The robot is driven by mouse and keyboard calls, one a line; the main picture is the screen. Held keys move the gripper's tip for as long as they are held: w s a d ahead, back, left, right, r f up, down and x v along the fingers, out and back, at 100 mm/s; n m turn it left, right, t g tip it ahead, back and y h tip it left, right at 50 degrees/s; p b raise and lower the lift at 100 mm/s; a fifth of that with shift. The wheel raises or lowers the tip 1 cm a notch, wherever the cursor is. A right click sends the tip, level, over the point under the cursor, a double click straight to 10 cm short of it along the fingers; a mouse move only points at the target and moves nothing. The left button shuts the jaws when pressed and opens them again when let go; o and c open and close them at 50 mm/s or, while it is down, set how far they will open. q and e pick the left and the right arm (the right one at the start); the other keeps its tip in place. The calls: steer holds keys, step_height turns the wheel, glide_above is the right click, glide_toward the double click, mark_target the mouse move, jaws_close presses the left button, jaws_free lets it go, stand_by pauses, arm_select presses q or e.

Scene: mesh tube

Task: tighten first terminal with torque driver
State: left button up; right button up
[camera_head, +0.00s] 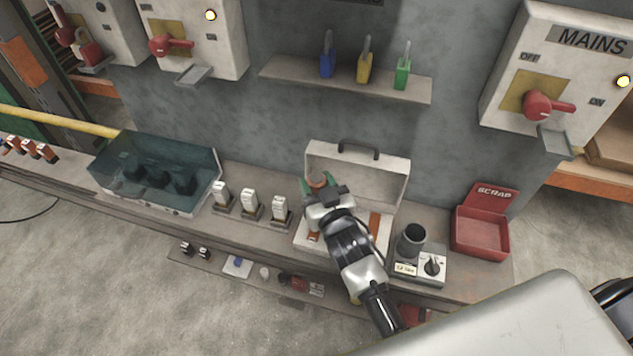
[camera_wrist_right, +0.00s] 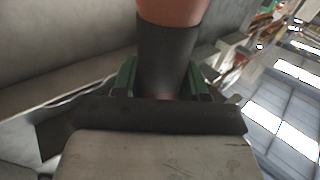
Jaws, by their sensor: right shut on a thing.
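My right gripper (camera_head: 318,186) is over the open white box (camera_head: 384,180), whose lid with a dark handle stands raised at the back. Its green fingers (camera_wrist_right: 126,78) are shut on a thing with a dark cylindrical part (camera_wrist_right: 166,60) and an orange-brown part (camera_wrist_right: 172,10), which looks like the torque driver. Its tip is hidden. Copper-coloured parts (camera_head: 375,224) show inside the box; my arm covers much of the rest, so I cannot tell which terminal is below. A dark cup (camera_head: 412,238) stands beside a dial unit (camera_head: 432,264) right of the box. My left gripper is not in view.
Several white-topped blocks (camera_head: 250,204) stand left of the box, beside a clear-covered tray (camera_head: 150,172). A red SCRAP bin (camera_head: 482,232) is at the right. A shelf (camera_head: 300,76) with coloured padlocks and a MAINS switch box (camera_head: 560,70) are on the wall.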

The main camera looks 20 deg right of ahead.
steer(key=shift+s+f+p, duration=0.1)
steer(key=shift+f+p, duration=0.15)
steer(key=shift+p, duration=0.15)
stand_by(0.8)
